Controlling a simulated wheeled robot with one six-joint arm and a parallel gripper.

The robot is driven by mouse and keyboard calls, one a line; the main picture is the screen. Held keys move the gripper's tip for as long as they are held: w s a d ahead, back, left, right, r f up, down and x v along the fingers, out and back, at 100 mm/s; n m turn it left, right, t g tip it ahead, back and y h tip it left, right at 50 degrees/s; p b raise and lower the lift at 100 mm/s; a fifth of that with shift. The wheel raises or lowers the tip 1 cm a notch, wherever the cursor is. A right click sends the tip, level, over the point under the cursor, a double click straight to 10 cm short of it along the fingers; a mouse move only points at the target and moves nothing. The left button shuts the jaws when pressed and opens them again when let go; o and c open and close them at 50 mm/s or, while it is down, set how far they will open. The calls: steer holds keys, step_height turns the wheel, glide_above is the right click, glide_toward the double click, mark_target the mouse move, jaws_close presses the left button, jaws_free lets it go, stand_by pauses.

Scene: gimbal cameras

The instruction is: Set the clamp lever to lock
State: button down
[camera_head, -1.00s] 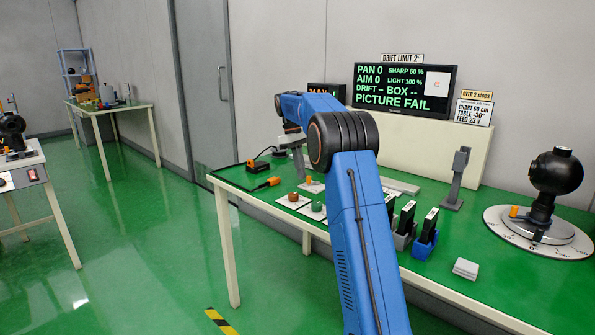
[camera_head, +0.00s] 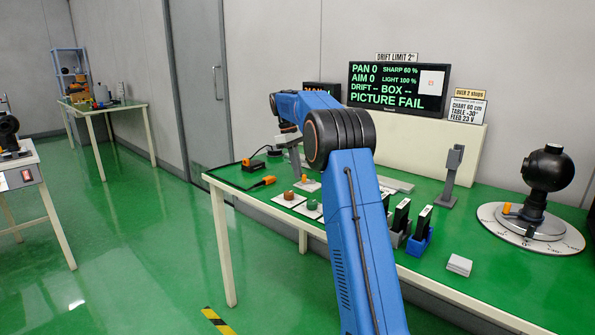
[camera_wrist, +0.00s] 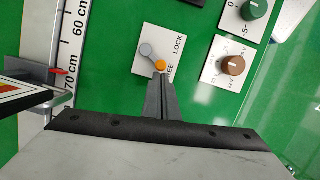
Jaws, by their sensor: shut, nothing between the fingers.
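The clamp lever (camera_wrist: 147,50) is a short grey lever with an orange knob (camera_wrist: 160,66), on a white plate (camera_wrist: 150,75) lettered LOCK and FREE in the wrist view. The knob end points toward the FREE lettering at the lower right; LOCK is above it. My gripper (camera_wrist: 161,78) is shut and empty, its tips right at the knob's lower edge. I cannot tell whether they touch it.
Beside the plate are a brown dial (camera_wrist: 232,65) and a green dial (camera_wrist: 255,9). A monitor (camera_head: 398,88) reads PICTURE FAIL. Battery packs (camera_head: 420,232) and a turntable camera (camera_head: 545,180) stand to the right.

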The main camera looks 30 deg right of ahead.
steer(key=s+n, duration=0.1)
steer(key=n, duration=0.1)
steer(key=s+n, duration=0.1)
steer(key=n, duration=0.1)
steer(key=shift+a+t+h, duration=0.3)
steer(key=shift+a+h, duration=0.1)
steer(key=n, duration=0.1)
steer(key=s+n, duration=0.1)
steer(key=n, duration=0.1)
steer(key=shift+s+t, duration=0.25)
steer(key=shift+t, duration=0.05)
steer(key=n, duration=0.1)
steer(key=s+n, duration=0.1)
steer(key=shift+s+d+n+t+h, duration=0.1)
steer(key=shift+s+n+t+h, duration=0.05)
steer(key=shift+n+t+h, duration=0.2)
steer(key=shift+w+d, duration=0.45)
steer(key=shift+w, duration=0.25)
